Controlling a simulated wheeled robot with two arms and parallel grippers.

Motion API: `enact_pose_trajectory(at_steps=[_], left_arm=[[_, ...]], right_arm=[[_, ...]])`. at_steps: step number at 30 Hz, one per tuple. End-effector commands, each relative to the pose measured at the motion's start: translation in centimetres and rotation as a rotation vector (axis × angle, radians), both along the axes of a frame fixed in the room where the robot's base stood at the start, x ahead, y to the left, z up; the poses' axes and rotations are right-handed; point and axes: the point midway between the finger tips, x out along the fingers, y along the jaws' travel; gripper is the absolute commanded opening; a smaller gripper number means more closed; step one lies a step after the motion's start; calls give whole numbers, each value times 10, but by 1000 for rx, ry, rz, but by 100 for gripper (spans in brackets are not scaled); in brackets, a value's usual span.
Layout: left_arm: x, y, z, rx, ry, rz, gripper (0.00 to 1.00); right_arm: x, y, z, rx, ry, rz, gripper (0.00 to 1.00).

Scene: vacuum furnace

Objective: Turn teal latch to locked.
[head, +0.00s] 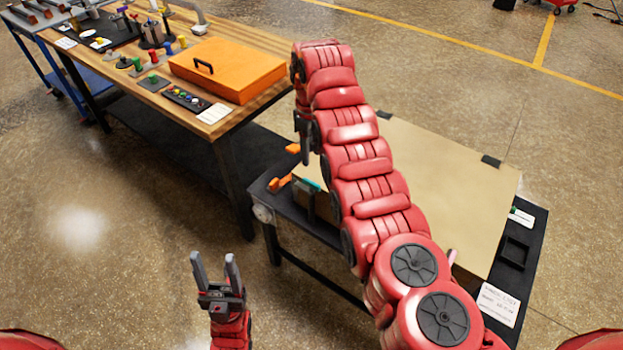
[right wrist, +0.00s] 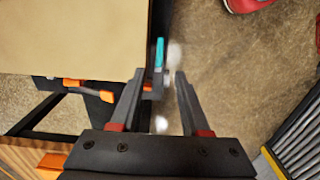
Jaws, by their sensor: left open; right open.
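The teal latch (head: 309,185) is a small teal handle at the left edge of the low black table, beside the large tan panel, partly hidden behind my right arm. In the right wrist view the teal latch (right wrist: 159,54) points away from the camera, just beyond and between the fingertips. My right gripper (head: 304,152) points down above the latch. In the right wrist view the right gripper (right wrist: 159,74) is open, with no visible grip on the latch. My left gripper (head: 214,262) is open and empty over the floor. The latch's locked marking cannot be made out.
Orange clamps (head: 279,183) sit on the table edge near the latch. The tan panel (head: 450,160) covers much of the low table. A wooden workbench (head: 235,119) with an orange case (head: 228,70) stands at the left. Open floor lies around my left gripper.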

Motion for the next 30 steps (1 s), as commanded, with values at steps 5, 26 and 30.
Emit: enact_pose_trajectory(at_steps=[5,26,30], left_arm=[[0,0,10,0,0,0,55],[0,0,14,0,0,0,55],[0,0,14,0,0,0,55]], right_arm=[[-1,0,-42,-1,2,0,46],[1,0,-104,1,-3,-1,46],[1,0,-104,1,-2,0,35]])
